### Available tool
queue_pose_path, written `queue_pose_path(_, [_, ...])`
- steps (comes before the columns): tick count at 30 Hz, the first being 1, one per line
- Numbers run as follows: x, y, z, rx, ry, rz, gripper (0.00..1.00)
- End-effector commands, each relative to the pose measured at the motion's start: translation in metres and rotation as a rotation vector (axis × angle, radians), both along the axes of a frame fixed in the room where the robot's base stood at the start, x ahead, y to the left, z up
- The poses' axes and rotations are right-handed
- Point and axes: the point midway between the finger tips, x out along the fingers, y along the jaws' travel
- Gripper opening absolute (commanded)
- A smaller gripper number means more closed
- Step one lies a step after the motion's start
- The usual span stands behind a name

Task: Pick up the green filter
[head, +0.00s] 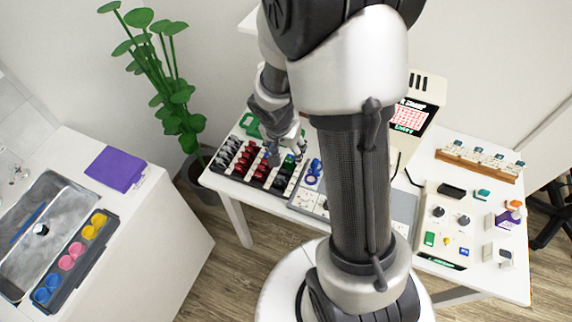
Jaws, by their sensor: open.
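A small green piece (289,160), which may be the green filter, is in the dark tray (213,168) at the left end of the white table. It is partly hidden. A larger green object (249,125) lies at the tray's back edge; I cannot tell what it is. My gripper (284,156) is open above the right part of the tray, close over the small green piece. I cannot tell whether they touch. Rows of black, red and white pieces (262,172) fill the tray to the left of my gripper.
A blue-topped device (314,170) stands right of the tray. My arm hides the table's middle. A lit screen (408,117), a wooden rack (478,160) and a control panel (438,222) are further right. A tall plant (176,97) stands behind left; a sink counter (175,215) is at left.

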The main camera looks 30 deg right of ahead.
Motion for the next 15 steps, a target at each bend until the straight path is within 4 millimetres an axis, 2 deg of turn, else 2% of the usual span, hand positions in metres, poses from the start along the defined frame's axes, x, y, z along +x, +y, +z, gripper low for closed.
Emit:
queue_pose_path(1, [0.001, -0.002, -0.014, 0.001, 0.002, -0.002, 0.55])
queue_pose_path(3, [0.003, -0.004, -0.024, 0.001, 0.003, -0.001, 0.55])
queue_pose_path(11, [0.006, -0.008, -0.04, 0.0, 0.0, 0.0, 0.55])
queue_pose_path(15, [0.008, -0.009, -0.063, 0.0, 0.002, 0.001, 0.55])
